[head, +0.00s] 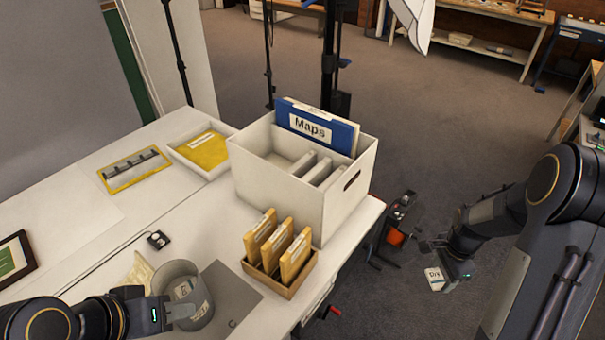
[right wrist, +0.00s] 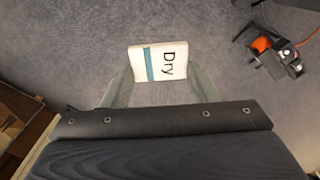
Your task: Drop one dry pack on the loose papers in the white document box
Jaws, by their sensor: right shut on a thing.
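My right gripper (head: 450,270) is shut on a small white pack marked "Dry" (head: 435,279), out over the floor right of the table. In the right wrist view the dry pack (right wrist: 158,62) sits between the fingertips (right wrist: 160,78), with a teal stripe. The white document box (head: 345,212) stands open on the table, far to the left of that gripper. A blue "Maps" folder (head: 330,135) and several pale dividers stand in it; I cannot make out loose papers.
A wooden tray (head: 280,285) of yellow packets stands in front of the box. A white tray (head: 222,168) with a yellow envelope lies behind it. A pale crumpled sheet (head: 138,272) lies beside the tin. Red-and-black equipment (head: 396,232) stands on the floor by the table.

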